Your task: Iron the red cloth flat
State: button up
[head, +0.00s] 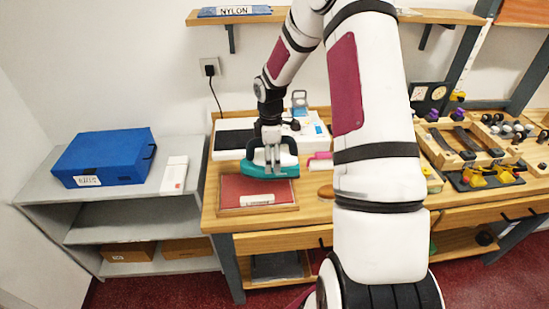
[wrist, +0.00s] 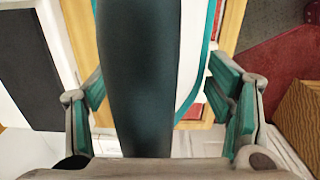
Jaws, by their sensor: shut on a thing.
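The red cloth (head: 250,185) lies in a wooden-edged tray or board at the front left of the bench, with a white label at its front edge. A teal and white iron (head: 283,172) is over the back part of the cloth. I cannot tell whether its sole touches the cloth. My gripper (head: 271,160) is shut on the iron from above. In the wrist view, the iron's dark handle (wrist: 145,80) runs between the teal-padded fingers. The iron hides part of the cloth, so I cannot tell how flat it is there.
A white unit with a dark panel (head: 234,139) stands behind the cloth. A pink-and-white roll (head: 320,162) lies to the right of the iron. A blue box (head: 105,157) sits on the grey shelf (head: 40,186) at left. Wooden tool racks (head: 460,148) fill the right.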

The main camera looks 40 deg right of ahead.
jog(key=shift+r+p, duration=0.35)
jog(key=shift+r, duration=0.55)
jog(key=shift+w+a, duration=0.35)
jog(key=shift+a, duration=0.05)
jog(key=w+a+m+b, duration=0.1)
jog(key=w+a+m, duration=0.2)
jog(key=a, duration=0.3)
jog(key=w+a+m+b, duration=0.1)
jog(key=w+a+m, duration=0.2)
jog(key=a+m, duration=0.2)
jog(key=w+a+f+m+b, duration=0.1)
jog(key=w+a+m, duration=0.2)
jog(key=a, duration=0.4)
jog(key=shift+a+m, duration=0.2)
jog(key=shift+m, duration=0.3)
jog(key=shift+f, duration=0.1)
